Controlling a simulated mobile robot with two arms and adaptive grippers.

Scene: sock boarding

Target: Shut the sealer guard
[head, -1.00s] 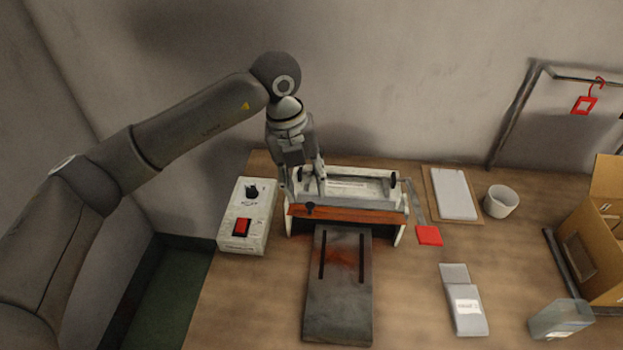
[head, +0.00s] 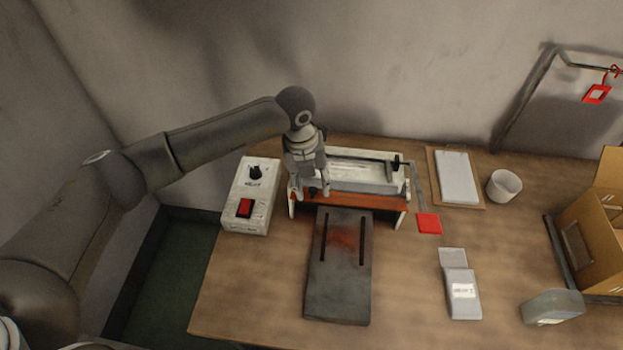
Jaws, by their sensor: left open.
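The sealer (head: 345,178) is a white frame with a dark rod along its back, standing at the back of the table. An orange-brown panel (head: 365,200), which looks like its guard, runs along the front, its left end partly hidden by my gripper. I cannot tell how far the guard is open. My left gripper (head: 313,193) is open, pointing down over the front left part of the sealer, at the panel's left end. Whether the fingers touch it is unclear. My right gripper is not in view.
A control box (head: 251,195) with a red switch stands just left of the sealer. A dark slotted plate (head: 340,265) lies in front. To the right are a clipboard (head: 458,178), a white cup (head: 504,186), a red tag (head: 429,223), a grey packet (head: 461,290) and a cardboard box (head: 600,225).

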